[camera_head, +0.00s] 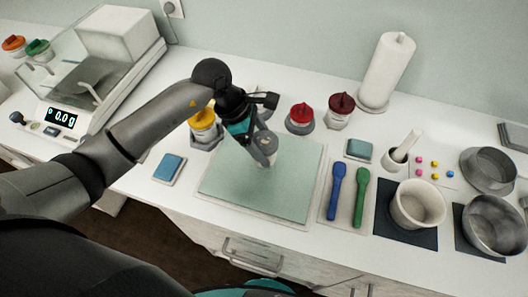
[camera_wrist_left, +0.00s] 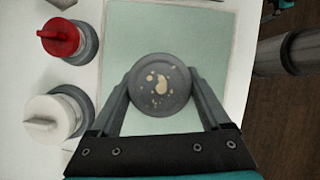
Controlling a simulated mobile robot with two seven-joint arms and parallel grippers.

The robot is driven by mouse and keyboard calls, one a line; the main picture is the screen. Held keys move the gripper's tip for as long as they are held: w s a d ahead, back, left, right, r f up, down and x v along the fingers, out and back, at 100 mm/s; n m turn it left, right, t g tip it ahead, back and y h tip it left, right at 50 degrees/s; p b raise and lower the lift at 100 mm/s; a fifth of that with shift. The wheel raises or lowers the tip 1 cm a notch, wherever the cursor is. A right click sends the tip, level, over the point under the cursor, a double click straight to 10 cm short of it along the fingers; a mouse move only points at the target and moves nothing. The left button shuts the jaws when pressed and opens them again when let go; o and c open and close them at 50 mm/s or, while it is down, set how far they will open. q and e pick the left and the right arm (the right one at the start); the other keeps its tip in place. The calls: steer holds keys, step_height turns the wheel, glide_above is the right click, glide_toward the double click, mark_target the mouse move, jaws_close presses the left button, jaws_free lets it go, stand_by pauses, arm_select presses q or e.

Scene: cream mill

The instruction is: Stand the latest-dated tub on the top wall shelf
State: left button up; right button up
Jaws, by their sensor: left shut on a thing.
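My left gripper (camera_head: 262,128) is shut around a small round grey piece (camera_head: 266,148) above the pale green glass slab (camera_head: 225,190). In the left wrist view this grey piece (camera_wrist_left: 162,84) is a disc with cream-coloured spots, between both fingers. I cannot tell whether it touches the slab. Lidded tubs stand along the back: yellow (camera_head: 203,118), red (camera_head: 301,114) and dark red (camera_head: 340,105). A white-lidded tub (camera_wrist_left: 52,122) stands beside the red one in the left wrist view. No date is legible. The wall shelf and my right gripper are not in view.
A scale (camera_head: 100,85) reading 0.0 g stands at left, with orange (camera_head: 13,43) and green (camera_head: 38,48) tubs beyond it. Blue (camera_head: 336,190) and green (camera_head: 360,196) spatulas, a cream mortar (camera_head: 417,205), metal pans (camera_head: 493,222) and a paper roll (camera_head: 387,70) occupy the right.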

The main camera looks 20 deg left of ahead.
arm_select(q)
steer(key=shift+f, duration=1.95)
steer(key=shift+f, duration=0.2)
steer(key=o, duration=1.3)
steer(key=shift+r, duration=0.1)
steer(key=shift+r, duration=0.1)
